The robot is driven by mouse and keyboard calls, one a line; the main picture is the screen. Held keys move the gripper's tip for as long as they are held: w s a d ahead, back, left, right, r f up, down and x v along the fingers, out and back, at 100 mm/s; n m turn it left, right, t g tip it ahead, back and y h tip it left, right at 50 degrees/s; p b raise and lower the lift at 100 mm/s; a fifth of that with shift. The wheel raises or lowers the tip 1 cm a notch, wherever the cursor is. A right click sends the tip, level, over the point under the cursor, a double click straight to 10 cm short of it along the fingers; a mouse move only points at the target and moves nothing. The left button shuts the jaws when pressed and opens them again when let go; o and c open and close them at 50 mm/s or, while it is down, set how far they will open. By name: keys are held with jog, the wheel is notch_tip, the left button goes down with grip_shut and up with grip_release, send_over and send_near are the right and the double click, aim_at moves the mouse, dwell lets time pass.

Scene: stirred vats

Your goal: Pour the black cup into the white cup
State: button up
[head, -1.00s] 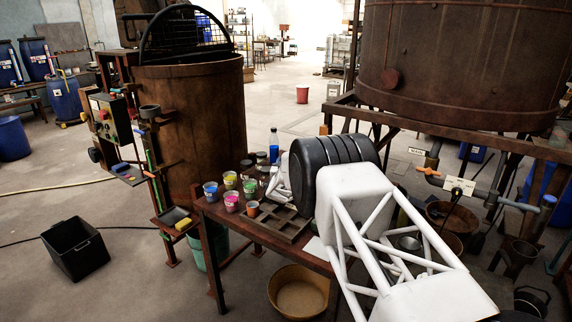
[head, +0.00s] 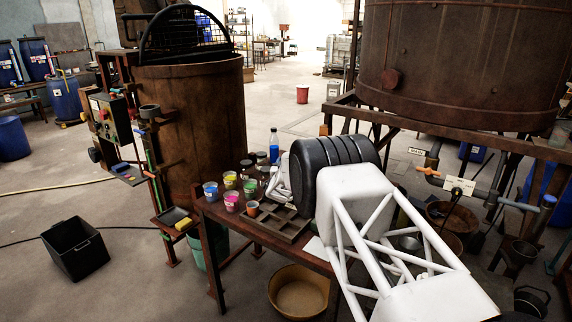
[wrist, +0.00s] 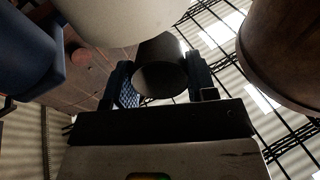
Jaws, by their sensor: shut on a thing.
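In the wrist view, my gripper (wrist: 162,88) is shut on a dark, round-mouthed cup (wrist: 160,76), which looks like the black cup. The cup sits between the two dark fingers. A large pale cream rounded thing (wrist: 120,18) is at the top, very near the held cup; it may be the white cup, but I cannot tell whether they touch. In the head view, my black and white arm hides the held cup and most of my gripper. I cannot make out the white cup there.
Cups of coloured powder, with blue (head: 211,191) and pink (head: 232,201) ones, stand on the table beside a compartment tray (head: 285,226). A blue bottle (head: 274,147) stands behind. In the wrist view, a blue thing (wrist: 28,45) and a brown rounded thing (wrist: 285,55) flank the gripper.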

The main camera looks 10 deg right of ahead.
jog(key=shift+g, duration=0.3)
jog(key=shift+w+d+g, duration=0.1)
jog(key=shift+w+g, duration=0.05)
jog(key=shift+g, duration=0.25)
jog(key=shift+w+g+y, duration=0.15)
jog(key=shift+g+y, duration=0.35)
jog(key=shift+y, duration=0.2)
jog(key=shift+w+d+g, duration=0.1)
jog(key=shift+w+g, duration=0.05)
jog(key=shift+g, duration=0.45)
jog(key=shift+w+d+f+g+y, duration=0.1)
jog(key=shift+w+g+y, duration=0.2)
jog(key=shift+g, duration=0.5)
jog(key=shift+w+f+g+y, duration=0.1)
jog(key=shift+g+y, duration=0.3)
jog(key=shift+g, duration=0.4)
jog(key=shift+w+d+f+g+y, duration=0.15)
jog(key=shift+g+y, duration=0.2)
jog(key=shift+g, duration=0.3)
jog(key=shift+w+f+g+y, duration=0.1)
jog(key=shift+g+y, duration=0.25)
jog(key=shift+g, duration=0.3)
jog(key=shift+w+d+r+g+y, duration=0.15)
jog(key=shift+g+y, duration=0.15)
jog(key=shift+g, duration=0.65)
jog(key=shift+w+r+g+y, duration=0.15)
jog(key=shift+g+y, duration=0.15)
jog(key=shift+g, duration=0.65)
